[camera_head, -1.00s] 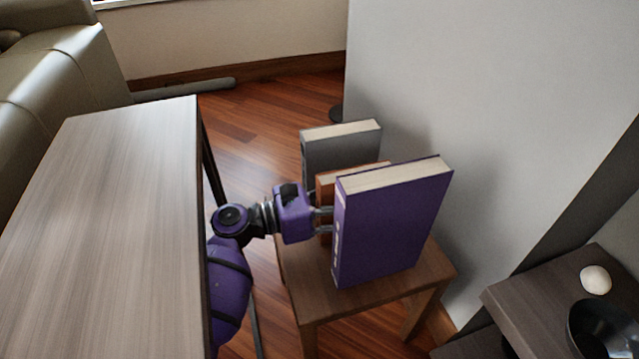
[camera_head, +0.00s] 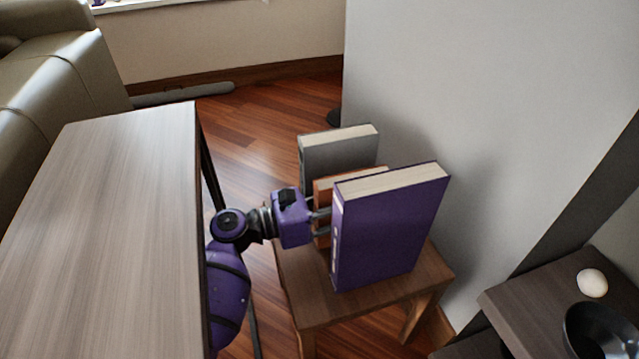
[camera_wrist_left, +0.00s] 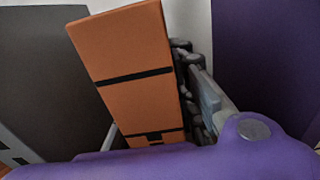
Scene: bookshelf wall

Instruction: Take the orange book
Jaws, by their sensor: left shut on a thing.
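The orange book (camera_head: 322,190) stands on the small wooden stool between a grey book and a purple book, mostly hidden by the purple one in the head view. In the left wrist view the orange book (camera_wrist_left: 135,85) fills the middle, its spine with black bands facing the camera, and it looks tilted in that picture. My left gripper (camera_head: 322,222) reaches in from the left and is shut on the orange book. One finger shows along the book's right side in the wrist view; the other is mostly hidden. My right gripper is not in view.
The grey book (camera_head: 335,152) stands behind and the purple book (camera_head: 388,230) in front, close to my gripper. The stool (camera_head: 330,308) stands by a pale wall (camera_head: 480,120). A wooden table (camera_head: 110,220) is at left; a dark shelf (camera_head: 530,295) with a bowl (camera_head: 598,330) is at right.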

